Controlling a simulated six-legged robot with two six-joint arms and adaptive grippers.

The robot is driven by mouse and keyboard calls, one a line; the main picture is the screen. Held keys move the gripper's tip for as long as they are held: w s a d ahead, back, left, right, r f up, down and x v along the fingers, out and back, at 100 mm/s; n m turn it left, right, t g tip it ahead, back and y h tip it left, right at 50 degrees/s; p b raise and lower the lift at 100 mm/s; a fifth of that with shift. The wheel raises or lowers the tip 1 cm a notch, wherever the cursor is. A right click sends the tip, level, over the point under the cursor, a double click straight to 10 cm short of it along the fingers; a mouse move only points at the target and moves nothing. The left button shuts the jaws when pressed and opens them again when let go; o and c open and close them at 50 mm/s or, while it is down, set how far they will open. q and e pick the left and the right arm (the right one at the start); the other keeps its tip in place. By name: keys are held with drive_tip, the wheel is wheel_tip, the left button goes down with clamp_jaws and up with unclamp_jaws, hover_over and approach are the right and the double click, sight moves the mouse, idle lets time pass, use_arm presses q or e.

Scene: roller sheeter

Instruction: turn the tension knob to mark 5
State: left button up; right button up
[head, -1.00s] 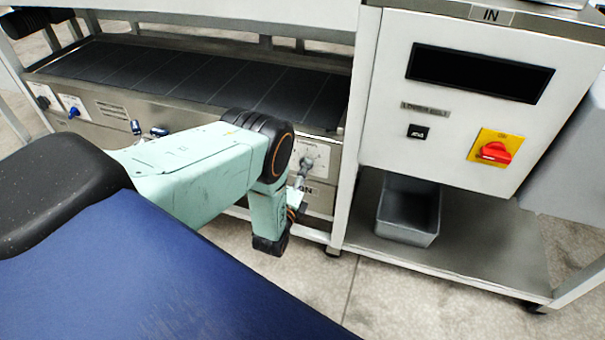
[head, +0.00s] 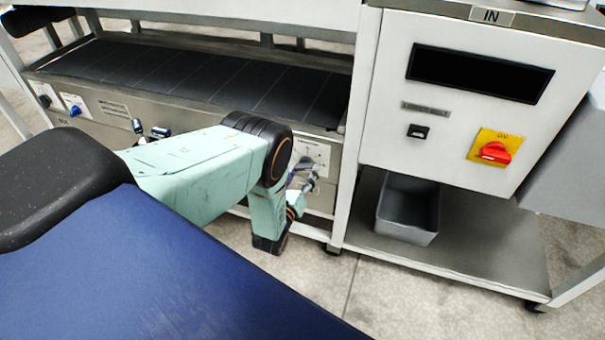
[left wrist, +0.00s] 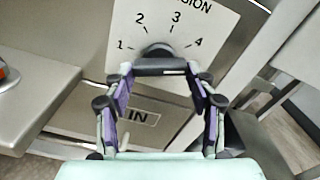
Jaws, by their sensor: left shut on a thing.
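The tension dial plate (left wrist: 210,22) shows marks 1 to 4 and the end of the word "TENSION" in the left wrist view; no mark 5 can be seen there. The black knob (left wrist: 157,50) sits at the centre of the dial, partly hidden by my gripper, and I cannot read its pointer. My left gripper (left wrist: 162,72) is shut on the knob, one finger at each side of its dark bar. In the head view the plate (head: 318,150) shows behind my left gripper (head: 303,178). My right gripper is in neither view.
A white cabinet with a red rotary switch (head: 493,152) and a black button (head: 418,131) stands to the right. A grey bin (head: 408,222) sits on the shelf below. The dark belt (head: 200,75) runs behind my arm. Other small knobs (head: 76,110) line the front panel at left.

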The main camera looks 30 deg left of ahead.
use_arm(q)
drive_tip(key=shift+m, duration=1.5)
drive_tip(key=o, duration=1.2)
drive_tip(key=shift+c, duration=0.2)
drive_tip(key=shift+s, duration=0.15)
drive_tip(key=v, duration=1.1)
drive_tip(key=shift+s, duration=0.4)
drive_tip(key=shift+w, duration=0.1)
